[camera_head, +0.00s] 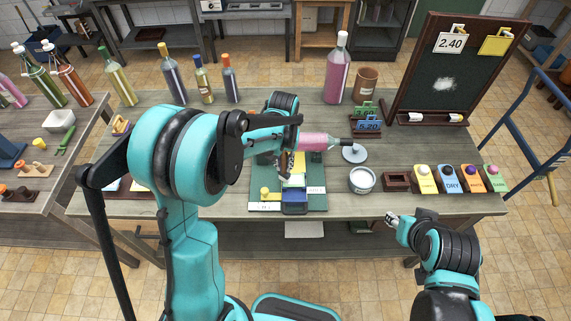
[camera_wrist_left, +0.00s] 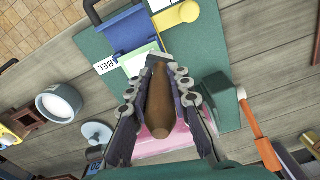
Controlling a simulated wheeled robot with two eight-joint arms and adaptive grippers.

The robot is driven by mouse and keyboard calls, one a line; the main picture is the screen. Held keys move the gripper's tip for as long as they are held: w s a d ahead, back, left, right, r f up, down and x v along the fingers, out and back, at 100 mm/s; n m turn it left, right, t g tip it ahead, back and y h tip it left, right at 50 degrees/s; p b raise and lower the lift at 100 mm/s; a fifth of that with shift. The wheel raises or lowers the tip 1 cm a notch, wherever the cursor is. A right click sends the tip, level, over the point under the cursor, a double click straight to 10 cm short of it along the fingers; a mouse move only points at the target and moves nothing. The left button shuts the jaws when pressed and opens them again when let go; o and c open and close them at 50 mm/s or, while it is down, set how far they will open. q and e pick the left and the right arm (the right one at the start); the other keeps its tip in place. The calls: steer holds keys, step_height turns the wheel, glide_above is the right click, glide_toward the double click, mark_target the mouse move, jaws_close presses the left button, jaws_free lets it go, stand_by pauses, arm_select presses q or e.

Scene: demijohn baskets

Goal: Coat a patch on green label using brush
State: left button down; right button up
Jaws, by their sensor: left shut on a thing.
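My left gripper (camera_head: 284,163) is above the green work mat (camera_head: 318,203). In the left wrist view its fingers (camera_wrist_left: 162,75) are shut around the brown handle of the brush (camera_wrist_left: 158,105). The handle and fingers hide part of the pale green label (camera_wrist_left: 140,60), which lies beside the blue block (camera_wrist_left: 122,32) on the mat. I cannot tell whether the bristles touch the label. The label also shows in the head view (camera_head: 295,180), partly covered. My right gripper (camera_head: 392,220) is by the table's front edge, apart from the label; its opening is too small to tell.
An open white pot (camera_head: 362,180) stands right of the mat. Several coloured blocks (camera_head: 472,180) line the right side. A blackboard (camera_head: 445,75) stands at the back right.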

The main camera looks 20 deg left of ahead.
arm_select(q)
step_height(320, 180, up, 4)
steer(key=shift+d+r+p, duration=0.1)
steer(key=shift+r+p, duration=0.05)
steer(key=shift+p, duration=1)
step_height(320, 180, up, 2)
steer(key=shift+r+p, duration=0.1)
steer(key=shift+p, duration=0.6)
steer(key=shift+r+p, duration=0.5)
steer(key=shift+r, duration=0.35)
steer(key=shift+f, duration=0.1)
